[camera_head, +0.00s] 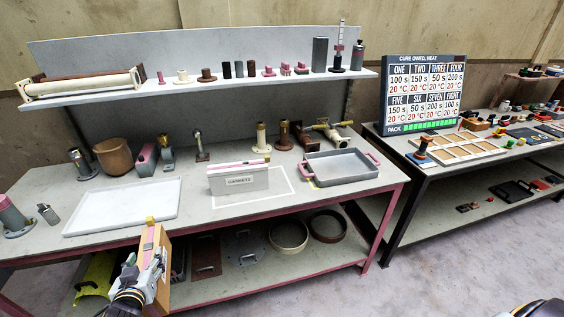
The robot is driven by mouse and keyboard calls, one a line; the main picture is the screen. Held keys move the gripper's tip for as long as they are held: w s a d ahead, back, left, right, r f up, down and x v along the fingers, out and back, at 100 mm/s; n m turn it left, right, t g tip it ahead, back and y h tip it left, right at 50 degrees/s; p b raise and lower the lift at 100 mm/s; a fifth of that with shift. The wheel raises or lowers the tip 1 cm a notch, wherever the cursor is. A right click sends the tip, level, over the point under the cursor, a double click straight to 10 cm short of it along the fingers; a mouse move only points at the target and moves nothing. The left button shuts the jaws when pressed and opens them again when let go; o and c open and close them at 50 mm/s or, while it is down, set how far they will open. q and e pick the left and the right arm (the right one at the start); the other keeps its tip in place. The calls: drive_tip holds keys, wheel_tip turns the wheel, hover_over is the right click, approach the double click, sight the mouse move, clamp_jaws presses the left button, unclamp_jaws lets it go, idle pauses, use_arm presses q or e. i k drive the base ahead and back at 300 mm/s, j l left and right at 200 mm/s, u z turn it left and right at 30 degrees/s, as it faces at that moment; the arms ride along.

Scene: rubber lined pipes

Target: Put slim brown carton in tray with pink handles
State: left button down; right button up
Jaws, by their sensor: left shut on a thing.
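The slim brown carton (164,250) is held upright at the front edge of the bench, left of centre. My left gripper (152,268) is shut on it, and the gripper hides part of its near face. The grey tray with pink handles (340,179) sits on the right part of the bench top, well to the right of the carton and farther back. The tray looks empty. My right gripper is not in view.
A flat white tray (125,207) lies behind the carton. A grey box labelled gaskets (238,181) stands left of the pink-handled tray. Pipe fittings line the bench's back, with a brown-and-white fitting (331,134) behind the tray. A sign (424,94) stands on the right bench.

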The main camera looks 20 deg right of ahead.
sight(337, 166)
drive_tip(key=l, duration=0.75)
drive_tip(key=k+l+u, duration=0.15)
drive_tip(key=l, duration=1.3)
drive_tip(key=k+l+u, duration=0.1)
drive_tip(key=l, duration=0.65)
drive_tip(key=k+l+u, duration=0.1)
drive_tip(key=l, duration=0.6)
drive_tip(key=k+l, duration=0.2)
drive_tip(key=l, duration=0.5)
drive_tip(key=k+l+u, duration=0.1)
drive_tip(key=l, duration=0.65)
drive_tip(key=k+l+u, duration=0.1)
drive_tip(key=l, duration=0.6)
drive_tip(key=k, duration=0.1)
